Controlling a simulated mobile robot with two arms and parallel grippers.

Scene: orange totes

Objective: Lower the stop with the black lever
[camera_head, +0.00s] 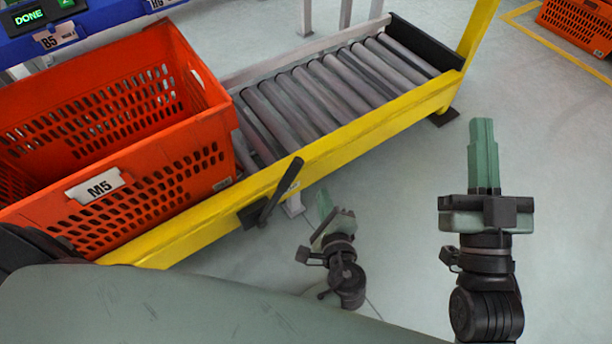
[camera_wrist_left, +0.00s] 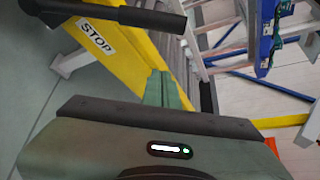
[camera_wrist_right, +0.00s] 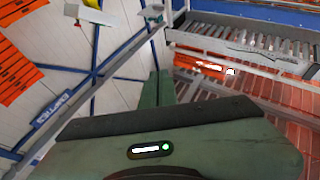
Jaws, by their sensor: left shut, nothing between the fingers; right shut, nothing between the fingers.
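The black lever (camera_head: 281,190) is mounted on the near side of the yellow conveyor rail (camera_head: 340,152) and tilts up to the right. In the left wrist view the lever (camera_wrist_left: 130,15) crosses the top left, close to a white STOP label (camera_wrist_left: 97,37). My left gripper (camera_head: 323,203) is shut and empty, a little right of the lever and apart from it. Its green fingers (camera_wrist_left: 162,88) point past the rail in the left wrist view. My right gripper (camera_head: 482,130) is shut and empty over open floor at the right. I cannot clearly make out the stop itself.
An orange tote (camera_head: 150,185) labelled M5 sits on the left of the roller conveyor (camera_head: 320,95). The rollers to its right are empty. A black end plate (camera_head: 425,45) closes the far end. Another orange tote (camera_head: 580,25) stands at the top right. The floor at the right is clear.

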